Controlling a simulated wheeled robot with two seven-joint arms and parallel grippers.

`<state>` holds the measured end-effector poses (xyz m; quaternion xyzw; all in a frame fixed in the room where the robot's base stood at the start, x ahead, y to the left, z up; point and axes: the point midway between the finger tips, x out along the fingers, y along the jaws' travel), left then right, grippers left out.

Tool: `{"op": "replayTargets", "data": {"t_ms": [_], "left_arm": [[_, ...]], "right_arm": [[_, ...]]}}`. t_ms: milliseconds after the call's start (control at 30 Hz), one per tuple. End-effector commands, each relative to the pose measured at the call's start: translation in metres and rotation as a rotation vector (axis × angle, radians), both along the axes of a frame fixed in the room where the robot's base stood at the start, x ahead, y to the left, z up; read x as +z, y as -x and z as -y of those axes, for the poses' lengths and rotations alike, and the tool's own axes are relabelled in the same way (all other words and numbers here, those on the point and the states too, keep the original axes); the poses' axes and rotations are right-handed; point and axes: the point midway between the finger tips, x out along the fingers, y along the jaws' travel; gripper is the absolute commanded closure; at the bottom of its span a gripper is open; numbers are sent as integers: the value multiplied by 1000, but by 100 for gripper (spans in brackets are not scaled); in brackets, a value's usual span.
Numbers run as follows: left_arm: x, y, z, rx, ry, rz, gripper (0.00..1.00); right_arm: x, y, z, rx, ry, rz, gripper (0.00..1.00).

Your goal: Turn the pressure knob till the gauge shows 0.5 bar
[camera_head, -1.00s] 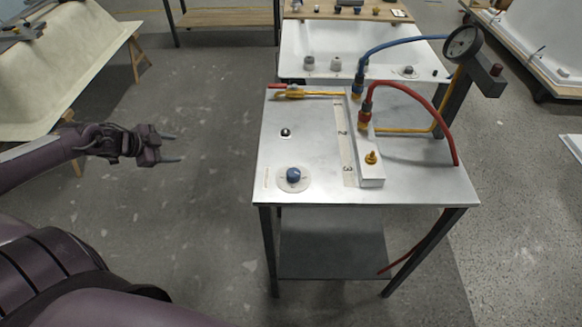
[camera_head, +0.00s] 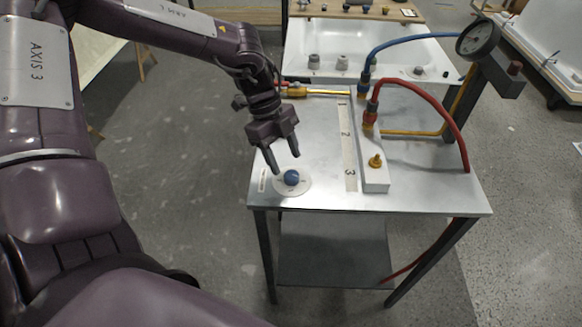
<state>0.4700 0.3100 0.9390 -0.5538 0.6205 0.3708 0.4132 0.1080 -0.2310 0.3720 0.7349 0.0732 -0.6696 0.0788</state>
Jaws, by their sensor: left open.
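The blue pressure knob (camera_head: 291,177) sits on a round white dial plate (camera_head: 303,187) near the front left of the metal table. The round gauge (camera_head: 478,40) is on a post at the table's back right; its reading is too small to tell. My left gripper (camera_head: 286,165) is open, pointing down, with its fingertips just behind and above the knob. I cannot tell whether a finger touches the knob. The small dark knob behind the dial is hidden by my gripper. My right gripper is not in view.
The metal table (camera_head: 430,185) carries a manifold block (camera_head: 374,178) with a brass fitting, a blue hose (camera_head: 405,40) and a red hose (camera_head: 440,108). A white tub (camera_head: 400,57) stands behind. The table's front right is clear.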

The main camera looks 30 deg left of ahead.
Motion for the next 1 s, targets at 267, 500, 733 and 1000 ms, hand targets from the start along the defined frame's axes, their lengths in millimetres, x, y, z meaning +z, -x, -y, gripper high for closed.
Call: {"op": "replayTargets", "data": {"t_ms": [267, 500, 733, 1000], "left_arm": [[-34, 2, 14, 1, 0, -1, 46], [-40, 1, 17, 0, 0, 3, 46], [-40, 1, 16, 1, 0, 4, 58], [-40, 1, 16, 0, 0, 3, 91]], "right_arm": [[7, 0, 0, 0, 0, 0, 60], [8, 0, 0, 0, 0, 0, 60], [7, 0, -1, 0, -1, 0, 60], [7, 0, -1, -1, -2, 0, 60]]}}
